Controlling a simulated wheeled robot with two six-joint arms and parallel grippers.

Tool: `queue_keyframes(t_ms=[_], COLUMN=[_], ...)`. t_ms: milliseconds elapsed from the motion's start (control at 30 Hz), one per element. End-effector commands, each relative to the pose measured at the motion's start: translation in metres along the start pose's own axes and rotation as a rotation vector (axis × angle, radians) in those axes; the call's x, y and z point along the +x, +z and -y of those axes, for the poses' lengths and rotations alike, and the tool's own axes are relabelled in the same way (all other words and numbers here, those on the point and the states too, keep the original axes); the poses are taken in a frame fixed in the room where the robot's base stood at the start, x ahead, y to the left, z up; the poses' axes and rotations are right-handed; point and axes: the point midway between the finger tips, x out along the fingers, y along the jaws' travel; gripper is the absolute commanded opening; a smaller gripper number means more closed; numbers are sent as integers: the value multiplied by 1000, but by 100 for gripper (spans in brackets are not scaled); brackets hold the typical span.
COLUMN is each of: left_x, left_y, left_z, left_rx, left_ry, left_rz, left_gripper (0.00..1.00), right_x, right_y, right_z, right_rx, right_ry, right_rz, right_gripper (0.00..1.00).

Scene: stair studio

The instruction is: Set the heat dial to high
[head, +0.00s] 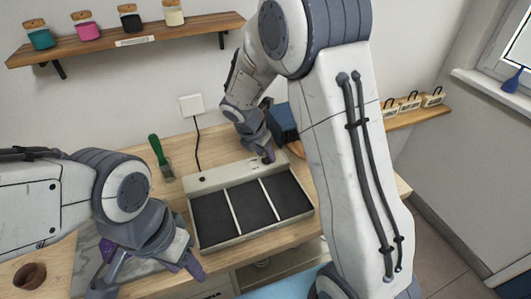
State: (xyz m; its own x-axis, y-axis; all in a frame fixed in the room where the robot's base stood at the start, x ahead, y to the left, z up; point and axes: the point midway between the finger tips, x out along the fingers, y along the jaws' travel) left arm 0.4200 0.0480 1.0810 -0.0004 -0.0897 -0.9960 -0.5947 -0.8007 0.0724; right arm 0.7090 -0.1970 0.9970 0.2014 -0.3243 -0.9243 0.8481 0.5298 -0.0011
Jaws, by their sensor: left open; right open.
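The heating unit (188,218) is a pale, shallow case with three dark panels, on the wooden worktop. A pale control strip (225,174) runs along its back edge. My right gripper (268,156) points down at the right part of this strip, with its fingertips at or just above it. I cannot make out the heat dial or its setting; the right gripper covers that part of the strip. My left gripper (148,268) is open and empty, with purple fingers, over a grey slab to the left of the unit.
A green-handled brush (156,151) and a cable from the wall socket (192,104) lie behind the unit. A dark blue box (284,122) stands behind the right gripper. A brown cup (30,276) is at lower left. A shelf (130,40) holds several jars.

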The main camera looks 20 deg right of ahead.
Motion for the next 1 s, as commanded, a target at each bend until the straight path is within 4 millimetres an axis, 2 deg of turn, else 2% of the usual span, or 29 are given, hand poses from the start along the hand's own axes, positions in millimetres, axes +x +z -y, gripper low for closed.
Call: queue_keyframes(t_ms=[300, 367, 433, 767, 1000], left_x=[0, 0, 0, -1, -9], left_y=[0, 0, 0, 0, 0], left_z=[0, 0, 0, 0, -1], left_rx=[0, 0, 0, 0, 0], left_ry=[0, 0, 0, 0, 0], left_rz=[0, 0, 0, 0, 0], left_gripper=[50, 50, 50, 50, 50], right_x=[3, 3, 3, 2, 1], right_y=[0, 0, 0, 0, 1], right_z=[0, 0, 0, 0, -2], right_rx=[1, 1, 1, 14, 103], right_ry=[1, 1, 1, -6, -43], right_rz=[-1, -1, -1, 0, 1], right_gripper=[46, 27, 0, 0, 0])
